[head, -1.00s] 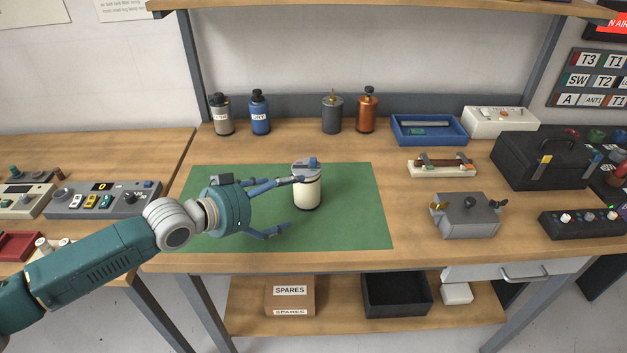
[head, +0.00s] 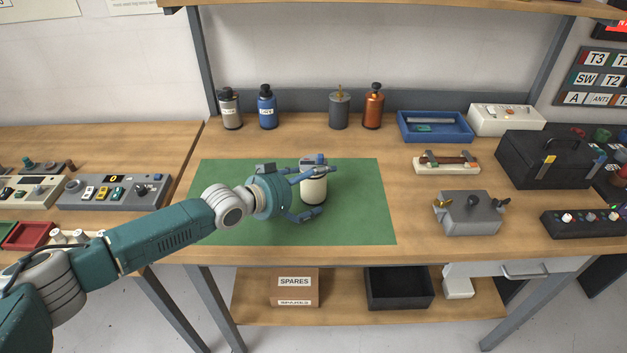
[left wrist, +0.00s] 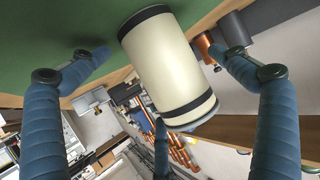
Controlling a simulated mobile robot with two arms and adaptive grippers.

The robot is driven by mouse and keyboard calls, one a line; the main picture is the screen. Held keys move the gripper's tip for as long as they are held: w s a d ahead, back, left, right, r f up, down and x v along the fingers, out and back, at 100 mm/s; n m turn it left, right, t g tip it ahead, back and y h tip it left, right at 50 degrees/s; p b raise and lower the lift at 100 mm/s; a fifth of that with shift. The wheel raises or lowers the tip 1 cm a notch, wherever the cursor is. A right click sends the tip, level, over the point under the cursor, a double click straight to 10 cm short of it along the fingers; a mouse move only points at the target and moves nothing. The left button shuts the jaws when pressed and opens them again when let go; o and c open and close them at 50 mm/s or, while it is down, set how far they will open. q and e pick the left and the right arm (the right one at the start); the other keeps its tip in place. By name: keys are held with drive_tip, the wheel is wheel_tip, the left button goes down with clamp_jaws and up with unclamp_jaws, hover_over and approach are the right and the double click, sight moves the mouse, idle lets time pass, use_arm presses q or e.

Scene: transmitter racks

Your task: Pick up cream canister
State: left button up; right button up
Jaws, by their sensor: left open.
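The cream canister (head: 313,190) stands upright on the green mat (head: 359,215), with a grey lid and dark bands. My left gripper (head: 316,190) is open, with its blue fingers reaching around the canister's near and far sides from the left. In the left wrist view the canister (left wrist: 168,62) lies between the spread fingers (left wrist: 160,75), and I see no finger closed on it. A finger partly hides the canister's top in the head view. My right gripper is not in view.
Grey (head: 230,108), blue (head: 267,107), dark grey (head: 339,108) and copper (head: 373,107) canisters stand at the back of the bench. A blue tray (head: 433,138) and a grey box (head: 469,213) stand to the right. The mat's right part is clear.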

use_arm(q)
drive_tip(key=c, duration=1.5)
drive_tip(key=shift+r, duration=0.1)
drive_tip(key=shift+r, duration=0.15)
